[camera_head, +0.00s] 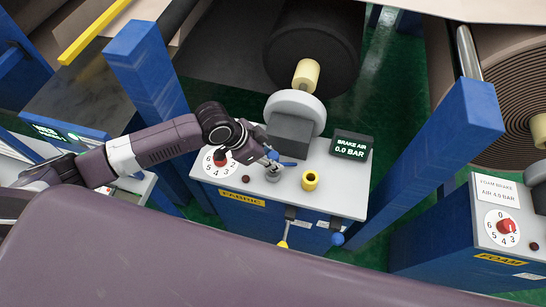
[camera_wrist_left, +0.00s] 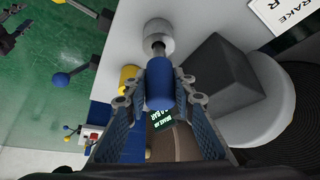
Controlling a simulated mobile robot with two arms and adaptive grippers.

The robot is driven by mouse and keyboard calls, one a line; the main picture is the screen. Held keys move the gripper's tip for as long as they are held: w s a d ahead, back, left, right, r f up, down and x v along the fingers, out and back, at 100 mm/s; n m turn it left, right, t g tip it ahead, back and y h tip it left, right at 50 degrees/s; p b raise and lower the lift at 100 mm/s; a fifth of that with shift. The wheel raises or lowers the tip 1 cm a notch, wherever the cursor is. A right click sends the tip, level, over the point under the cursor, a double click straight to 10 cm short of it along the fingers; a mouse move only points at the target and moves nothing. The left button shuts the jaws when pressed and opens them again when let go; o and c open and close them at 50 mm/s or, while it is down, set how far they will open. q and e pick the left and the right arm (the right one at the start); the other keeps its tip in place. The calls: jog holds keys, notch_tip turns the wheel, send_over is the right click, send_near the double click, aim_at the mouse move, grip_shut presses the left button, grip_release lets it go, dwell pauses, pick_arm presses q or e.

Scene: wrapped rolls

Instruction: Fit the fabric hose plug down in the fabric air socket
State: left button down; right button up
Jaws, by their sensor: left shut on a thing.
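My left gripper (camera_head: 275,158) is over the fabric stand's top, right of the dial. In the left wrist view its fingers (camera_wrist_left: 158,95) are shut on a blue cylindrical plug (camera_wrist_left: 159,85) with a narrow metal tip. A round grey socket (camera_wrist_left: 158,32) lies straight ahead of the tip. The tip overlaps the socket's mouth in that view; I cannot tell how far in it is. In the head view the grey socket (camera_head: 273,175) stands right below the gripper, which partly hides the plug. My right gripper is not in view.
A yellow hollow cylinder (camera_head: 310,180) stands right of the socket. The display (camera_head: 351,146) behind reads BRAKE AIR 0.0 BAR. A grey block with a round housing (camera_head: 295,113) stands behind the gripper. A red-knobbed dial (camera_head: 221,161) is at left. A blue post (camera_head: 440,155) rises at right.

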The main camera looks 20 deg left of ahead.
pick_arm(q)
jog(key=shift+f+b, duration=0.55)
jog(key=shift+f, duration=0.65)
jog(key=c, duration=1.5)
grip_release()
jog(key=shift+c, duration=0.2)
jog(key=shift+r, duration=0.1)
jog(key=v, duration=1.2)
